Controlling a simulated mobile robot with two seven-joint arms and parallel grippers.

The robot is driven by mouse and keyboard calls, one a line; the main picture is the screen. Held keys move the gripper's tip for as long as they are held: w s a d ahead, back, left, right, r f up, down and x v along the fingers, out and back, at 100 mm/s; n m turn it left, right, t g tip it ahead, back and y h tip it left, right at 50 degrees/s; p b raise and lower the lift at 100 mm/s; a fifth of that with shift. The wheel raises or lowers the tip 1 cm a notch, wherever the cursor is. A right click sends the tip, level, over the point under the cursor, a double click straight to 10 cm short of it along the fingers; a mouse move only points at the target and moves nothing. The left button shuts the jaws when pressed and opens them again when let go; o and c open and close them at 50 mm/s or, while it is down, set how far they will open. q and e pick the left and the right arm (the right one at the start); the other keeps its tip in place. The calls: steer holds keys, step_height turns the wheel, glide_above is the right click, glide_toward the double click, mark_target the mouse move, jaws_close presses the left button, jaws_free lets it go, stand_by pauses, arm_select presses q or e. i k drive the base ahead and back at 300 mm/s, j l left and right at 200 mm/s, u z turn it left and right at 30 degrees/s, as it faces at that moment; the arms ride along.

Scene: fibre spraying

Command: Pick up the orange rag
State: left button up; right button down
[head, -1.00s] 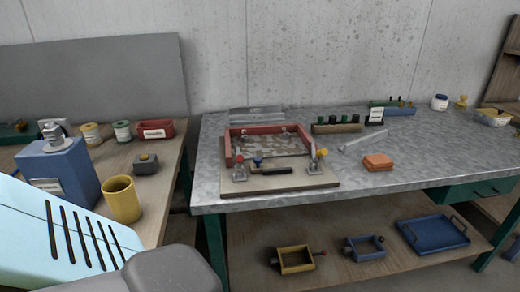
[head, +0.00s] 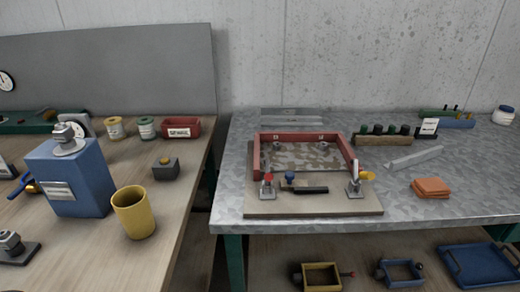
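The orange rag (head: 431,188) lies folded on the grey metal workbench (head: 400,210), right of the red frame fixture and near the bench's front part. Nothing covers it. Neither of my grippers shows in the head view.
A red frame (head: 303,139) with clamps sits on a board (head: 310,207) left of the rag. A grey metal bar (head: 415,158) and a block with dark knobs (head: 383,138) lie behind it. A wooden table at left holds a blue box (head: 70,178) and a yellow cup (head: 133,212).

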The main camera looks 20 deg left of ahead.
mark_target(427, 187)
steer(key=i+l+u, duration=0.3)
steer(key=i, duration=0.15)
steer(key=i+l+u, duration=0.3)
steer(key=i+l, duration=0.55)
steer(key=i, duration=0.15)
steer(key=z, duration=1.3)
steer(key=k+l+z, duration=0.15)
steer(key=k, duration=0.3)
steer(key=k+l+z, duration=0.2)
steer(key=k+l, duration=0.15)
steer(key=k, duration=0.15)
